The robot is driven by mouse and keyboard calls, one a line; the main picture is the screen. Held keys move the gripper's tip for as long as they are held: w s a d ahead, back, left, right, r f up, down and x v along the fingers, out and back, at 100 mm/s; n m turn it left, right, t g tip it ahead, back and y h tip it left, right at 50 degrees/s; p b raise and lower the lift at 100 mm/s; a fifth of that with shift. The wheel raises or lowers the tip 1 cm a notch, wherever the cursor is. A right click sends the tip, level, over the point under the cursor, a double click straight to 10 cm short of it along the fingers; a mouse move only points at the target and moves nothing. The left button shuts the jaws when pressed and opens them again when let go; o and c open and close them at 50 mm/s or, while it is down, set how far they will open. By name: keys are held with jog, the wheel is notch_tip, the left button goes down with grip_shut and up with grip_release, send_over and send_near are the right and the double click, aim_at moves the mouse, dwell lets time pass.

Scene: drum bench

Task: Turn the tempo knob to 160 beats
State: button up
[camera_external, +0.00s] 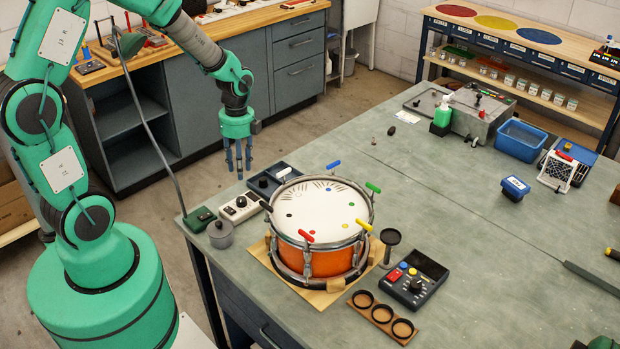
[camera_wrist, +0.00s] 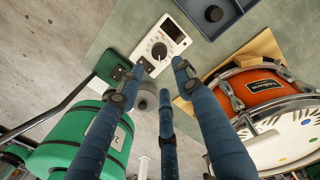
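A white box (camera_external: 240,207) with a black knob (camera_external: 241,201) stands near the bench's left edge, left of the drum. In the wrist view the white box (camera_wrist: 176,36) shows a small dark display, and its knob (camera_wrist: 159,51) has a ring of marks; the numbers are too small to read. This looks like the tempo knob. My gripper (camera_external: 239,167) hangs fingers-down above and behind the box, apart from it. In the wrist view my gripper (camera_wrist: 157,78) has its three fingers spread, with nothing between them. The knob shows just beyond the fingertips.
The orange drum (camera_external: 314,256) with coloured key handles stands right of the box. A button box (camera_external: 414,281) stands farther right.

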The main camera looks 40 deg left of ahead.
aim_at(241, 199)
jog(key=shift+n, duration=0.3)
jog(key=n+b, duration=0.1)
jog(key=n, duration=0.6)
jog(key=r+n+b, duration=0.1)
jog(key=n+b, duration=0.1)
jog(key=n, duration=0.4)
jog(key=r+n+b, duration=0.1)
jog(key=n, duration=0.6)
jog(key=shift+s+d+n+y, duration=0.3)
jog(key=shift+s+d, duration=0.05)
jog(key=shift+s, duration=0.05)
jog(key=shift+f, duration=0.15)
jog(key=f+b, duration=0.1)
jog(key=f, duration=0.3)
jog(key=f+b, duration=0.1)
jog(key=f, duration=0.4)
jog(key=f+b, duration=0.1)
jog(key=f, duration=0.3)
jog(key=shift+a+f, duration=0.3)
jog(key=shift+a, duration=0.05)
